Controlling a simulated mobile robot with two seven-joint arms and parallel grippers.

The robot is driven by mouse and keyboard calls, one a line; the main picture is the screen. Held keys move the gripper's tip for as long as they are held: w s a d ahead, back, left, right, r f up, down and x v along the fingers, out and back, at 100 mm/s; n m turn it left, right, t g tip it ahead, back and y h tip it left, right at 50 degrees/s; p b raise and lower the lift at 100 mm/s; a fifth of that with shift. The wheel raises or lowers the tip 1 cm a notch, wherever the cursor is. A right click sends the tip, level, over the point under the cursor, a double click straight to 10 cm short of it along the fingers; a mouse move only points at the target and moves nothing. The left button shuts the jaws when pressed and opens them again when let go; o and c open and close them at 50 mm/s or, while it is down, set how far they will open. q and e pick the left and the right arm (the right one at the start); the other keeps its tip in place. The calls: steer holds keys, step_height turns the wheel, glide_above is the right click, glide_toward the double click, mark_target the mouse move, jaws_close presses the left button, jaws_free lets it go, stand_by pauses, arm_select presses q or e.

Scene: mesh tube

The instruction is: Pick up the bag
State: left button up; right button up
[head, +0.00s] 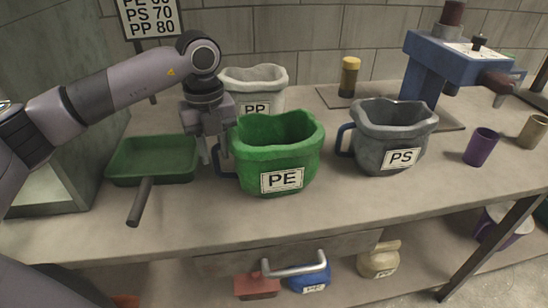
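A green bag-like container labelled PE (276,152) stands upright on the bench with its top open. Its dark blue handle (222,172) is on its left side. My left gripper (215,158) points down at that handle, with its fingers apart on either side of the handle's upper part. Whether they touch it I cannot tell. A grey container labelled PS (385,135) with a blue handle stands to the right. A white container labelled PP (252,88) stands behind, partly hidden by the green one. My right gripper is not in view.
A green tray with a handle (155,160) lies left of my gripper. A blue machine (440,65), a yellow-topped jar (348,76), a purple cup (481,147) and a tan cup (532,131) stand to the right. The bench front is mostly clear. Jugs sit on the lower shelf.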

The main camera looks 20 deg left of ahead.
arm_select(q)
steer(key=shift+f, duration=0.7)
steer(key=shift+w, duration=0.1)
jaws_close()
steer(key=shift+r, duration=0.15)
